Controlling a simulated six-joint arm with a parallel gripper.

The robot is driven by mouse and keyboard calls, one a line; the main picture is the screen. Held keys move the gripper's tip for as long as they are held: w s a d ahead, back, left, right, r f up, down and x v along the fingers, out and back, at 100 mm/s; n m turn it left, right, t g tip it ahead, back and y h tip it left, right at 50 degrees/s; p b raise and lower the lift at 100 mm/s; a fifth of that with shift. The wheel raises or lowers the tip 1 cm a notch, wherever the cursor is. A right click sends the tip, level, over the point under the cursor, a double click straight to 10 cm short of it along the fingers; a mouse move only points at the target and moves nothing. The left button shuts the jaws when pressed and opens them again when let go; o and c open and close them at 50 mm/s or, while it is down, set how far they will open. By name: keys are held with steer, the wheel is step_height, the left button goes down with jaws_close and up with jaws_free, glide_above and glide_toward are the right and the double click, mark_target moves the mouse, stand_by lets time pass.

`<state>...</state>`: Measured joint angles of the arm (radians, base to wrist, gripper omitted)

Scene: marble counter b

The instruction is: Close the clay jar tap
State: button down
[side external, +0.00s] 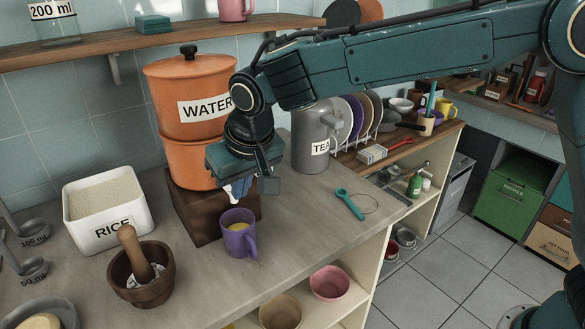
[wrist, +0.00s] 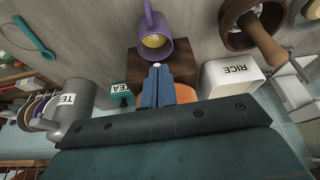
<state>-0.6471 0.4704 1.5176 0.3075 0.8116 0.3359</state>
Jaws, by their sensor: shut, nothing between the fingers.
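The orange clay jar (side external: 185,97), labelled WATER, stands on a dark brown block (side external: 190,208) on the counter. My gripper (side external: 238,194) is low in front of the jar, just above a purple mug (side external: 238,234). In the wrist view, my gripper (wrist: 157,70) points toward the block and mug, fingers together and empty. A small white bit shows at the fingertips there; I cannot tell whether it is part of the tap. The tap is mostly hidden behind my gripper, so its position is unclear. The mug holds something yellow inside.
A white RICE container (side external: 107,208) and a wooden mortar with pestle (side external: 140,275) stand left of the mug. A grey TEA canister (side external: 312,140) stands right of the jar.

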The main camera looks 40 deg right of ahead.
mark_target(229, 190)
steer(key=shift+w+a+r, duration=0.1)
steer(key=shift+w, duration=1.55)
steer(key=shift+w+m, duration=0.5)
steer(key=shift+s+d, duration=0.15)
steer(key=shift+d, duration=0.7)
